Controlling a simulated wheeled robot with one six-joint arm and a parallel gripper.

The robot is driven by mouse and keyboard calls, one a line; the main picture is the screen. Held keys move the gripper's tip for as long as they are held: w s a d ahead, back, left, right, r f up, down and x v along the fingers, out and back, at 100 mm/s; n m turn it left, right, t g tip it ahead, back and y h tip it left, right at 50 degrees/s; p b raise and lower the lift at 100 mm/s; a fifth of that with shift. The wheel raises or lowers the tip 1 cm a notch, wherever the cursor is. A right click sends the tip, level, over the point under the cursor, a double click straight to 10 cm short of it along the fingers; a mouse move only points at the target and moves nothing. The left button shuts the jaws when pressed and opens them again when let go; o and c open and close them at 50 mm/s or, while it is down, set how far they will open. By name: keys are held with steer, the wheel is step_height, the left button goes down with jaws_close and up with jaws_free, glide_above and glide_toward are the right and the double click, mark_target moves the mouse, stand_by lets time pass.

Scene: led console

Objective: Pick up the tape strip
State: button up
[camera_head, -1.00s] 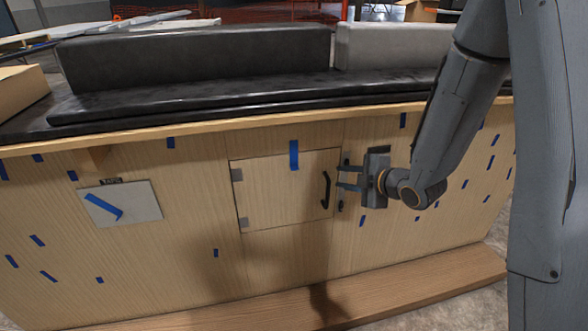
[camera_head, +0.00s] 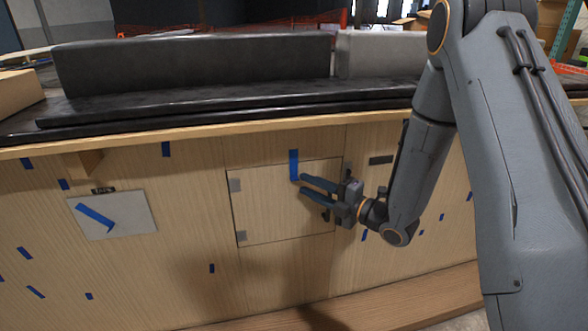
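A blue tape strip (camera_head: 293,165) hangs upright across the top edge of the square wooden door (camera_head: 265,215) in the panel. My gripper (camera_head: 303,186) is in front of the door, its two fingers pointing left and a little apart, with nothing seen between them. The fingertips appear just right of and below the strip's lower end; I cannot tell whether they touch it. Another blue strip (camera_head: 95,216) lies slanted on a grey-white plate (camera_head: 135,220) at left, under a small dark label. The door's handle is mostly hidden by my gripper.
Several short blue tape pieces, such as one (camera_head: 166,149) near the top, dot the wooden panel. A black bench top (camera_head: 200,117) overhangs above, and a wooden ledge (camera_head: 375,295) juts out below. The panel between plate and door is clear.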

steer(key=x, duration=0.2)
steer(key=shift+w+a, duration=0.2)
steer(key=shift+a, duration=0.1)
jaws_close()
steer(key=shift+r, duration=0.15)
steer(key=shift+s+r, duration=0.2)
steer(key=shift+r, duration=0.35)
step_height(320, 180, up, 6)
steer(key=shift+f, duration=0.1)
steer(key=s+p, duration=1.1)
steer(key=s, duration=1.2)
steer(key=shift+s+d, duration=0.2)
steer(key=shift+d, duration=0.05)
